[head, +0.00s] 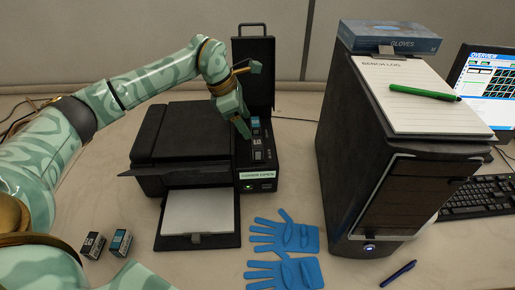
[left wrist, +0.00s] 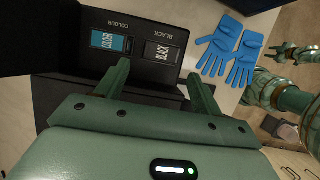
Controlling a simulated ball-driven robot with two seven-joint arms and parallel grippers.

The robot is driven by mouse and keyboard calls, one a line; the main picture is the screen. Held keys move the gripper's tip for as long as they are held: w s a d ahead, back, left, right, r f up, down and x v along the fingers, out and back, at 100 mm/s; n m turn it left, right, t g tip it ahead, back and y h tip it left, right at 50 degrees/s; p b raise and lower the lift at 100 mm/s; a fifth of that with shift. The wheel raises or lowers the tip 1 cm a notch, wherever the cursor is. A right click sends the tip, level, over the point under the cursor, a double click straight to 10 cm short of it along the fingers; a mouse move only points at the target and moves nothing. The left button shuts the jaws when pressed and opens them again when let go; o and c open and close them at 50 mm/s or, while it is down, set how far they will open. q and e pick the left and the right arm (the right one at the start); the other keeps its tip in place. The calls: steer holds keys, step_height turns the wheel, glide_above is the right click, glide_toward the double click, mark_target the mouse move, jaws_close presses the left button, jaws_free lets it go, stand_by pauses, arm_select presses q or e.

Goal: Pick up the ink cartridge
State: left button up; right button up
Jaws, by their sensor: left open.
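Two ink cartridges sit in the printer's open bay: a blue-labelled colour one (head: 256,123) and a black one (head: 258,152). In the left wrist view, the colour cartridge (left wrist: 110,41) is at the left and the black cartridge (left wrist: 158,52) is beside it. Two more cartridges, a dark one (head: 93,245) and a blue-topped one (head: 121,242), stand on the table at lower left. My left gripper (head: 244,130) is over the bay, open and empty. In the wrist view its fingers (left wrist: 160,80) are apart, short of the seated cartridges.
The printer (head: 185,135) has its lid (head: 254,65) raised and paper tray (head: 198,212) out. A dark tower (head: 350,150) stands to the right with a clipboard (head: 415,95) on top. Blue gloves (head: 290,250) and a pen (head: 398,273) lie in front.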

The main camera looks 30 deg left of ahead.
mark_target(257, 142)
arm_select(q)
steer(key=x, duration=0.3)
steer(key=shift+f, duration=0.15)
steer(key=x, duration=0.6)
steer(key=shift+d, duration=0.15)
steer(key=shift+s, duration=0.1)
steer(key=shift+c, duration=0.4)
steer(key=c, duration=0.7)
